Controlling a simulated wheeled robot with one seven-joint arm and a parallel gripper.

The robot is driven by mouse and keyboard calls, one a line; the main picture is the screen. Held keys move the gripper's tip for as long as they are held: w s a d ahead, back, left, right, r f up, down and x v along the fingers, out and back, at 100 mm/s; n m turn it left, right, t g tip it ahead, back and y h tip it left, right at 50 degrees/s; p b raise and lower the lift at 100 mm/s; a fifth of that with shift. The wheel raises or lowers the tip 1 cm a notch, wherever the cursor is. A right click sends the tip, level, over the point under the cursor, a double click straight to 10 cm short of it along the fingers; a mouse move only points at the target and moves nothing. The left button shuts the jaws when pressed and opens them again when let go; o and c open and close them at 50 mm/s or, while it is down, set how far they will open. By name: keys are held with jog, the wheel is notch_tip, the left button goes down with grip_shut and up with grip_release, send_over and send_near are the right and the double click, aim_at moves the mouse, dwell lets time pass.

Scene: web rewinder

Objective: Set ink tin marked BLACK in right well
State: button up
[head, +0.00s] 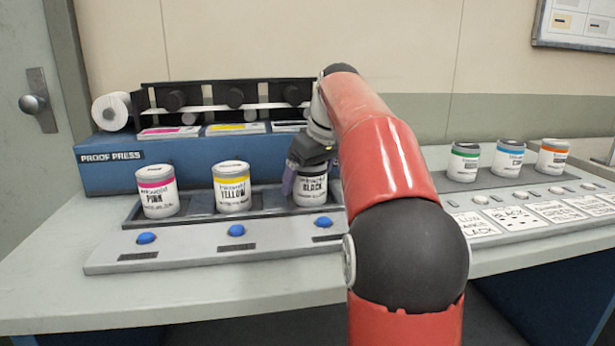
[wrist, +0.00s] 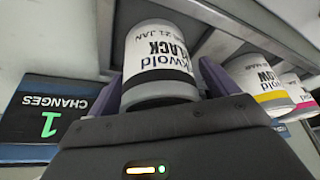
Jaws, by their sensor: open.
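The tin marked BLACK (head: 311,190) stands upright in the right well of the three-well tray (head: 272,200) in front of the press. It also shows close up in the wrist view (wrist: 162,62), with its label upside down. My gripper (wrist: 160,85) is open, with one purple finger on each side of this tin. I cannot tell whether the fingers touch it. The PINK tin (head: 157,192) is in the left well and the YELLOW tin (head: 232,188) in the middle well.
The blue proof press (head: 110,178) stands right behind the tray. Blue buttons (head: 236,230) line the tray's front panel. At right, several other tins (head: 508,160) stand in a rack behind label cards (head: 515,216). A CHANGES display (wrist: 45,118) shows a 1. The left bench top is clear.

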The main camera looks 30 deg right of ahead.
jog(key=p+v, duration=0.3)
jog(key=v, duration=0.9)
jog(key=shift+r, duration=0.2)
